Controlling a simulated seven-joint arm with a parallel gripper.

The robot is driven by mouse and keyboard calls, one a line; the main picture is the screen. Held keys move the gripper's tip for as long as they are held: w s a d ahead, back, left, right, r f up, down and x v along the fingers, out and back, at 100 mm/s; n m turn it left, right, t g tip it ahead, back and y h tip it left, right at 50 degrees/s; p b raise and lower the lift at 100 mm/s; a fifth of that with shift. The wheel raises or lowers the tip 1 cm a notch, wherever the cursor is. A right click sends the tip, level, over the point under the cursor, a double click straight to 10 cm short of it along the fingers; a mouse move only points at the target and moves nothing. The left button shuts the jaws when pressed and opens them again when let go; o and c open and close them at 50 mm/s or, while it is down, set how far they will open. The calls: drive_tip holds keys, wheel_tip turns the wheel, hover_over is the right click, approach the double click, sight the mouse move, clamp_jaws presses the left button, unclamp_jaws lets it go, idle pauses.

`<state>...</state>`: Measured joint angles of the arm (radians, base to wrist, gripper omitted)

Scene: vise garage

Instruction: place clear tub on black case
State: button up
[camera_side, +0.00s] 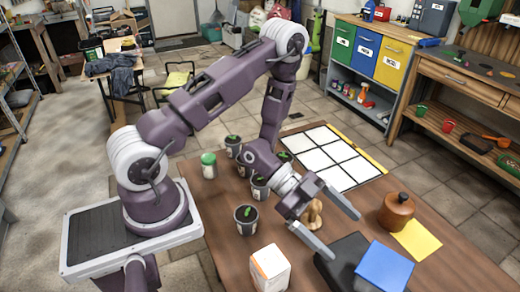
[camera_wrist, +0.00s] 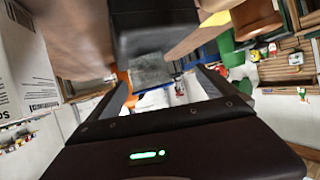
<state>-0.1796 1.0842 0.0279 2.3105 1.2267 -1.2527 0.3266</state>
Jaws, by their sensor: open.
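The black case (camera_side: 345,267) lies flat near the front right of the table in the side view. A blue box (camera_side: 384,268) sits on or against its right side; I cannot tell which. My gripper (camera_side: 346,237) is open with nothing seen between its fingers, and its fingertips overlap the case's far edge in the picture. In the wrist view the open fingers (camera_wrist: 163,80) frame a blurred background, with a dark block above that may be the case. I cannot pick out a clear tub for certain; a pale jar with a green lid (camera_side: 209,166) stands at the table's left edge.
A white carton (camera_side: 270,270) stands at the front, left of the case. Several potted plants (camera_side: 246,219) stand left of my gripper. A wooden figure (camera_side: 314,214), a brown lidded pot (camera_side: 397,211), a yellow sheet (camera_side: 416,240) and a white grid board (camera_side: 333,158) are also on the table.

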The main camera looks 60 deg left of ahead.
drive_tip(key=w+a+r+n+t+y, duration=0.3)
drive_tip(key=w+a+r+y, duration=0.4)
drive_tip(key=a+r+y, duration=0.3)
drive_tip(key=s+a+r+n+y, duration=0.3)
drive_tip(key=s+a+r+n, duration=0.3)
drive_tip(key=r, duration=0.3)
drive_tip(key=s+d+r+n+g, duration=0.1)
drive_tip(key=s+d+r+n, duration=0.1)
drive_tip(key=s, duration=0.7)
drive_tip(key=s+d+r+n+g+h, duration=0.1)
drive_tip(key=s+d+r+n+g, duration=0.1)
drive_tip(key=s, duration=0.8)
drive_tip(key=shift+d+n, duration=0.15)
drive_tip(key=shift+n, duration=0.25)
